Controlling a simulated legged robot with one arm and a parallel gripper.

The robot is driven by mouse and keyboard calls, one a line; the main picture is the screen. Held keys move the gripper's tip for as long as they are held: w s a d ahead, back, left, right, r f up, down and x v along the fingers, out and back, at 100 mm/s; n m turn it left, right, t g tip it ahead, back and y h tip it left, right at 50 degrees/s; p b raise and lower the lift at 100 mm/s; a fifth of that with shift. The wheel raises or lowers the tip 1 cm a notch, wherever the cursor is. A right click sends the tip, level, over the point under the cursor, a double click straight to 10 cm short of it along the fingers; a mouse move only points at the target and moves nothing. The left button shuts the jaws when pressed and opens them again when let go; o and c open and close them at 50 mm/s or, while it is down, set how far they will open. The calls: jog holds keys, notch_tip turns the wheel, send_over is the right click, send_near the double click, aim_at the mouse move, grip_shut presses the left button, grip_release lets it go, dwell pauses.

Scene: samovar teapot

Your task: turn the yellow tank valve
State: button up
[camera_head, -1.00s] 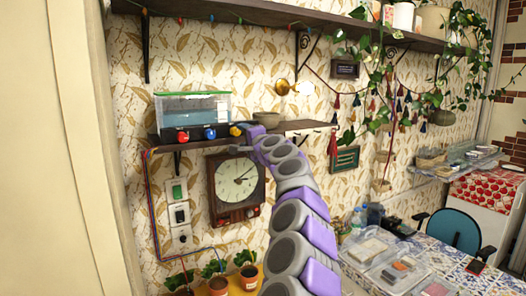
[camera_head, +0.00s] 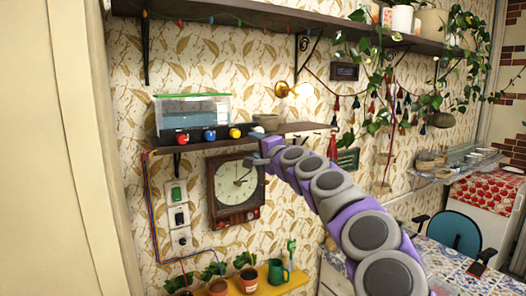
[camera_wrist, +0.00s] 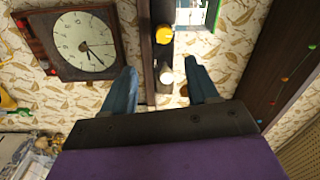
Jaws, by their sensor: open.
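The tank (camera_head: 193,113) is a clear box with a green rim and bluish water, on a dark wall shelf (camera_head: 300,127). Red (camera_head: 182,137), blue (camera_head: 209,134) and yellow (camera_head: 235,132) round valves sit along the shelf's front edge below it. My gripper (camera_head: 256,146) is open, just right of the yellow valve in the head view. In the wrist view, the yellow valve (camera_wrist: 164,35) lies beyond the fingertips, apart from them. A pale round knob (camera_wrist: 165,75) shows between the two blue fingers (camera_wrist: 162,68). I see nothing held.
A wall clock (camera_head: 236,187) hangs just below the shelf, close to my gripper. Switches (camera_head: 179,215) and wires are on the wall at left. A yellow shelf (camera_head: 262,283) with potted plants and a green mug (camera_head: 278,272) is below.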

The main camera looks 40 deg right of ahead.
jog(key=shift+v, duration=1.55)
jog(key=shift+a, duration=0.1)
